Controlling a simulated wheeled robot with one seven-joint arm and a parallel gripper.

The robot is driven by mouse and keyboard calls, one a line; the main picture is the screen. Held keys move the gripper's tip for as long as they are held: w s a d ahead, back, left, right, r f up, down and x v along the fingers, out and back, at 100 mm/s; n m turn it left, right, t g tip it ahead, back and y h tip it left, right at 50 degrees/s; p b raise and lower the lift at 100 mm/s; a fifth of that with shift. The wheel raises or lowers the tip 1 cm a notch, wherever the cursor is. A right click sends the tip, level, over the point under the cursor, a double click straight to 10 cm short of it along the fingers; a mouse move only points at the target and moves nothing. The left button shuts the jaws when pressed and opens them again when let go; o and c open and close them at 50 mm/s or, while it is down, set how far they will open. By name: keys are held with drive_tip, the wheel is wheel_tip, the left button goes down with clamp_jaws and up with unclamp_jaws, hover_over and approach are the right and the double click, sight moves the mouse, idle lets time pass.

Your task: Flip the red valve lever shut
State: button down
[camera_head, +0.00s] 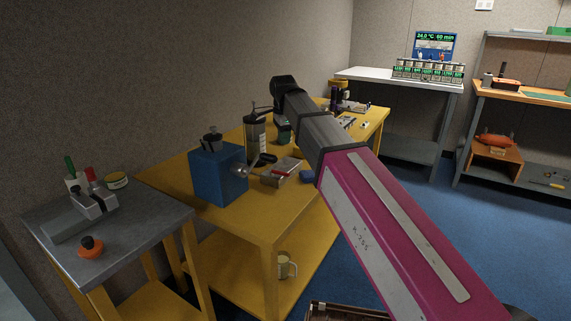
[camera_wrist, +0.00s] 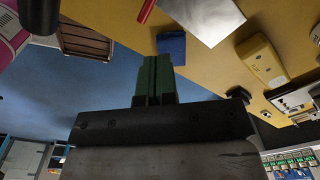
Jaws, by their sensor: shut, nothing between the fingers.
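My gripper shows in the wrist view, its green fingers (camera_wrist: 156,62) shut together with nothing between them. They are above the yellow table and point toward the blue block (camera_wrist: 171,46). A red bar, probably the valve lever (camera_wrist: 147,11), is cut off by the top edge of the wrist view, beside a pale metal plate (camera_wrist: 204,17) and apart from the fingers. In the head view a small red part (camera_head: 277,173) shows at the metal plate (camera_head: 289,164) on the table; its exact position is too small to tell. My arm hides part of the table there.
A blue box with a crank (camera_head: 218,173) stands at the front left of the yellow table (camera_head: 245,218), with a dark canister (camera_head: 255,135) behind it. A blue block (camera_head: 307,177) lies near the front edge. A grey side table (camera_head: 130,232) stands left.

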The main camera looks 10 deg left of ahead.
drive_tip(key=w+r+n+g, duration=0.1)
drive_tip(key=w+n, duration=0.3)
drive_tip(key=n, duration=0.2)
drive_tip(key=n+g, duration=0.1)
drive_tip(key=n, duration=0.3)
approach(280, 175)
drive_tip(key=w+d+f, duration=0.3)
drive_tip(key=w+f, duration=0.1)
drive_tip(key=shift+s+a+f, duration=0.25)
drive_tip(key=shift+s+f, duration=0.2)
drive_tip(key=shift+s, duration=0.1)
drive_tip(key=shift+s+a+f, duration=0.2)
drive_tip(key=shift+s+f, duration=0.25)
drive_tip(key=shift+s, duration=0.1)
drive_tip(key=shift+s+a+f, duration=0.15)
drive_tip(key=shift+s+f, duration=0.1)
drive_tip(key=shift+s, duration=0.05)
drive_tip(key=shift+s+y, duration=0.1)
drive_tip(key=shift+y, duration=0.2)
